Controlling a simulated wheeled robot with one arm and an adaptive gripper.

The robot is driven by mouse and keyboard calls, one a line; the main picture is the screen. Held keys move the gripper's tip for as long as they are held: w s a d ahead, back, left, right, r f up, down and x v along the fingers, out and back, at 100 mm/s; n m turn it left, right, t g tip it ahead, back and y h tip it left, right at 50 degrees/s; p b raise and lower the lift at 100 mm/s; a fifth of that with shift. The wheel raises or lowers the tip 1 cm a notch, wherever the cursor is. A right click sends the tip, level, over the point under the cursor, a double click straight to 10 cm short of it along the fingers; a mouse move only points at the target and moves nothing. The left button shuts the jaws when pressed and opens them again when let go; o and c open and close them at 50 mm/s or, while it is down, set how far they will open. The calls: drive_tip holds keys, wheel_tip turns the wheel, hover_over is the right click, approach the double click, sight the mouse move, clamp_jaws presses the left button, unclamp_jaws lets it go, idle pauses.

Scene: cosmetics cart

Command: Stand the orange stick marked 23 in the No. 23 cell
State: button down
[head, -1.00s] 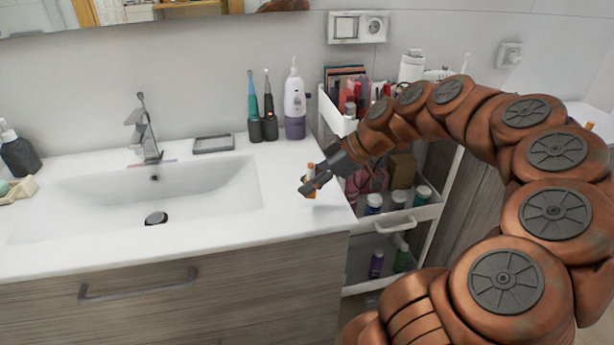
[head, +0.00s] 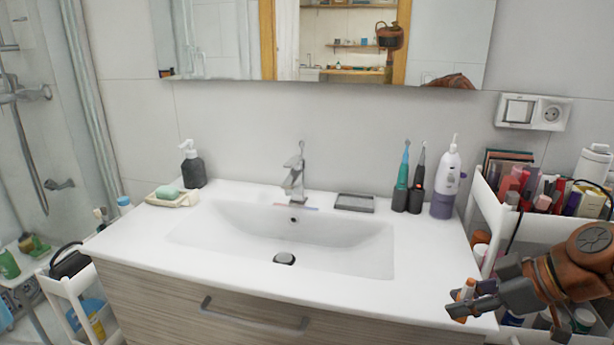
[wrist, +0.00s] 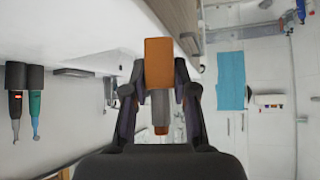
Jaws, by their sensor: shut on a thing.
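The orange stick (head: 467,290) is in my gripper (head: 470,305), near the front right corner of the white counter. In the wrist view the stick's orange block-like end (wrist: 159,62) shows between the two dark fingers of my gripper (wrist: 159,95), with a grey part and a smaller orange part below it. The gripper is shut on the stick. The number on the stick cannot be read. No cell marked 23 can be made out in either view.
A white cart (head: 492,200) with cosmetics stands right of the counter, partly behind my arm. Toothbrushes (head: 402,180) and a purple-white flosser (head: 446,182) stand at the counter's back right. The sink (head: 330,240) fills the middle. Another cart (head: 62,290) stands at lower left.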

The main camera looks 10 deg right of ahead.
drive_tip(key=shift+w+a+r, duration=0.15)
drive_tip(key=shift+w+r, duration=0.05)
drive_tip(key=shift+w, duration=0.1)
drive_tip(key=w+a+f+m+t+h+p, duration=0.1)
drive_tip(key=w+a+f+m+h+p, duration=0.1)
drive_tip(key=w+a, duration=0.5)
drive_tip(key=w+a+f+m+t+h+p, duration=0.1)
drive_tip(key=w+a+m+h+p, duration=0.3)
drive_tip(key=w, duration=1.5)
drive_tip(key=a+f+m+p, duration=0.1)
drive_tip(key=a+m+p, duration=0.2)
drive_tip(key=p, duration=0.1)
drive_tip(key=shift+w+a+t+p, duration=0.2)
drive_tip(key=shift+t+p, duration=0.2)
drive_tip(key=shift+s, duration=0.1)
